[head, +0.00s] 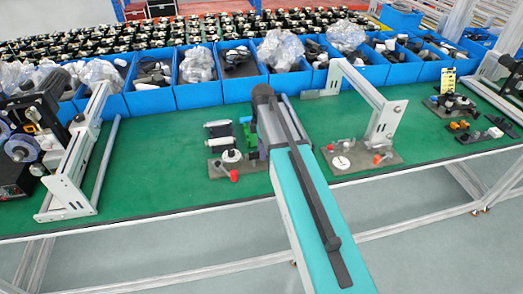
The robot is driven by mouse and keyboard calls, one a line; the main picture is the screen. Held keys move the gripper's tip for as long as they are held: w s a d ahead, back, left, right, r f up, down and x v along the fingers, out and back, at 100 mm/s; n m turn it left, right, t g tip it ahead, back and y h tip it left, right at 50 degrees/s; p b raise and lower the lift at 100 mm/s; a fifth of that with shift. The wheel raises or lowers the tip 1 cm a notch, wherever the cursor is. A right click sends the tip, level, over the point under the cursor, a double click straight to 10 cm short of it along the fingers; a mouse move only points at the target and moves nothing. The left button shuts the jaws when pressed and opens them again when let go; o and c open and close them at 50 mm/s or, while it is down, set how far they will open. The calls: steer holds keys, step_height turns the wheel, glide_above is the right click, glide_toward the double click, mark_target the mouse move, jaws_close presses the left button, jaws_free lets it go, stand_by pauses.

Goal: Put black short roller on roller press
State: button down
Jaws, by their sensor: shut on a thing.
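Left of my arm on the green table stands a small fixture with a grey base plate (216,173), a white disc and a red knob; I take it for the roller press. I cannot tell which, if either, is the black short roller. My teal and dark arm reaches up from the bottom centre. Its end is beside the fixture, and my gripper and anything it holds are hidden behind the arm.
A similar fixture (340,161) is right of my arm, under a grey metal frame (382,118). Another frame (66,200) and machine stand at the left. Blue bins (198,95) line the back. Bare green table lies between the left frame and the fixture.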

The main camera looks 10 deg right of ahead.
steer(key=c, duration=1.4)
jaws_free()
steer(key=shift+c, duration=0.2)
step_height(320, 180, up, 14)
steer(key=b, duration=0.3)
steer(key=shift+f, duration=0.15)
